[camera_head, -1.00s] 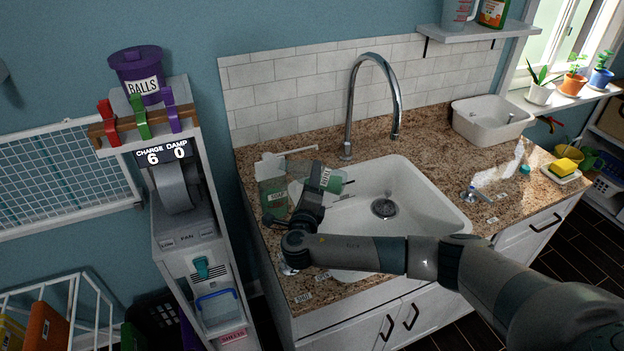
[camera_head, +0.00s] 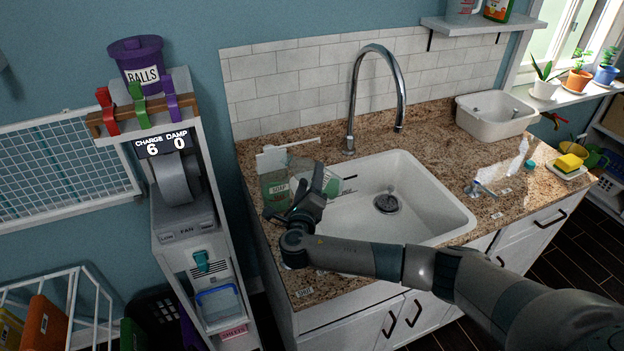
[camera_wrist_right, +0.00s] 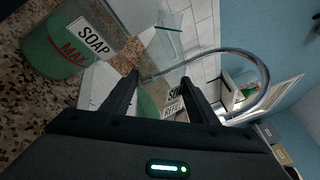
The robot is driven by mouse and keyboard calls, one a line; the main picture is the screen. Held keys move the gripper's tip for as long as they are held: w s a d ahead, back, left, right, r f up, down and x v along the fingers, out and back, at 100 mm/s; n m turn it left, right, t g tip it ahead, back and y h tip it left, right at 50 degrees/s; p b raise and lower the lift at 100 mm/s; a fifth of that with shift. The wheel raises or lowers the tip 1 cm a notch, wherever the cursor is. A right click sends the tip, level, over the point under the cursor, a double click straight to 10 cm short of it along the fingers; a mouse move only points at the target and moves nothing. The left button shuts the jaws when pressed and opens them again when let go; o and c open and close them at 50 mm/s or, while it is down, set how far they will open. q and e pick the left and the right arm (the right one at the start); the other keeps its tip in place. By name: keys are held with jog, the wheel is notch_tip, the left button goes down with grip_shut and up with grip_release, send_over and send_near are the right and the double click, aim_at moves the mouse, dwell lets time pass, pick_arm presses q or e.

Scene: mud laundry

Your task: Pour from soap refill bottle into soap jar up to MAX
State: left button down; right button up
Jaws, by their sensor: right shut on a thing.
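The soap jar (camera_head: 277,190) is a clear container with green liquid and a SOAP label, standing on the counter left of the sink. In the right wrist view the jar (camera_wrist_right: 50,50) shows a red MAX mark beside the label; the green reaches about that mark, but the exact level is hard to tell. My right gripper (camera_head: 308,192) is shut on the soap refill bottle (camera_head: 332,183), a clear bottle with green liquid, held tilted just right of the jar. Its label shows between the fingers in the wrist view (camera_wrist_right: 174,101). Whether liquid is flowing is unclear. My left gripper is out of view.
The white sink (camera_head: 437,205) with its tall faucet (camera_head: 352,105) lies right of the jar. A white basin (camera_head: 495,118) and a yellow sponge (camera_head: 569,162) stand farther right. A machine tower (camera_head: 185,220) stands close on the left.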

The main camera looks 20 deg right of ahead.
jog(key=shift+f, duration=0.15)
jog(key=shift+w+a+f+m+b, duration=0.1)
jog(key=shift+a+f+m+b, duration=0.1)
jog(key=shift+f+m+b, duration=0.3)
jog(key=shift+w+a+m, duration=0.1)
jog(key=shift+a+m, duration=0.1)
jog(key=shift+m, duration=0.4)
jog(key=shift+f+b, duration=0.15)
jog(key=shift+b, duration=0.2)
jog(key=shift+w+a+f+m+b, duration=0.1)
jog(key=shift+a+f+m+b, duration=0.15)
jog(key=shift+f+m+b, duration=0.2)
jog(key=shift+w+a+m, duration=0.15)
jog(key=shift+a+m, duration=0.1)
jog(key=shift+m, duration=0.2)
jog(key=shift+f+b, duration=0.15)
jog(key=shift+b, duration=0.2)
jog(key=shift+w+a+f+m+b, duration=0.15)
jog(key=shift+a+m+b, duration=0.1)
jog(key=shift+m+b, duration=0.2)
jog(key=shift+s+a+f+m+b, duration=0.1)
jog(key=shift+a+f+m+b, duration=0.15)
jog(key=shift+m, duration=0.3)
